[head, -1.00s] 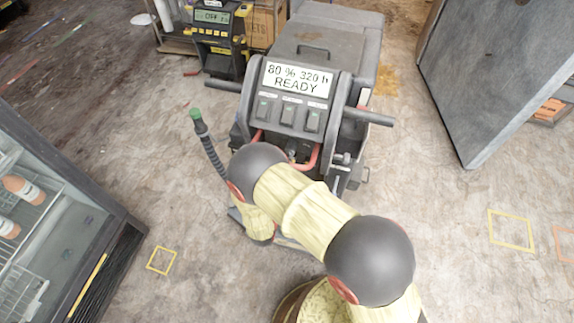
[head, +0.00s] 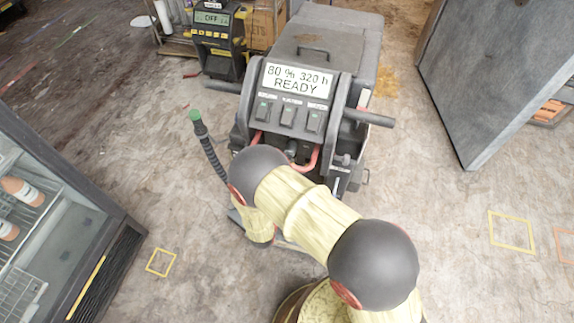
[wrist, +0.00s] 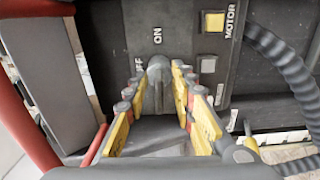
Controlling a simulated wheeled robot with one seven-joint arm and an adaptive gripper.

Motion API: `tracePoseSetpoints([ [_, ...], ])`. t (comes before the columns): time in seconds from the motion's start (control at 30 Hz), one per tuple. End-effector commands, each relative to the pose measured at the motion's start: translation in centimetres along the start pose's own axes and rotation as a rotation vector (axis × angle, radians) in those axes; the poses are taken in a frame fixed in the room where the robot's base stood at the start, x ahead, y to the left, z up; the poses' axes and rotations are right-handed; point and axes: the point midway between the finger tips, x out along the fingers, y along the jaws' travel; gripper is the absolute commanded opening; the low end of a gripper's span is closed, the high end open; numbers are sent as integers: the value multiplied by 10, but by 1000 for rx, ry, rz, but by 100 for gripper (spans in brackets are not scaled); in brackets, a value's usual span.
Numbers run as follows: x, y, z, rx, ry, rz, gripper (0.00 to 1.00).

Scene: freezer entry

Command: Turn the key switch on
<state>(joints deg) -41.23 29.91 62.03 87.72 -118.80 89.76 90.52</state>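The key switch (wrist: 158,77) is a grey knob on the dark panel in the wrist view. It points up, toward the ON mark, with the OFF mark to its left. My gripper (wrist: 158,90) has its yellow fingers on both sides of the knob, close in, and looks shut on it. Any thin gap at the fingertips is hard to make out. In the head view, the machine (head: 300,95) has a lit display (head: 297,79) reading 80 % 320 h READY. My arm hides the gripper there.
A yellow MOTOR button (wrist: 214,22) and a black ribbed hose (wrist: 280,55) lie right of the knob. Red bars (head: 311,160) frame the machine's front. A glass-fronted cabinet (head: 60,215) stands left and a grey door panel (head: 485,75) right.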

Motion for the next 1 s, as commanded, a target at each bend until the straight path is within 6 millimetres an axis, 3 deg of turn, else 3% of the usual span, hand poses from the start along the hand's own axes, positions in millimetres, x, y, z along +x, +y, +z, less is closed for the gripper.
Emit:
tracePoseSetpoints([
  [0.37, -9, 0, -1, 0, 2, 1, 26],
  [0.8, -87, 0, -2, 0, 5, 1, 26],
  [1.0, -111, 0, -1, 0, 3, 0, 26],
])
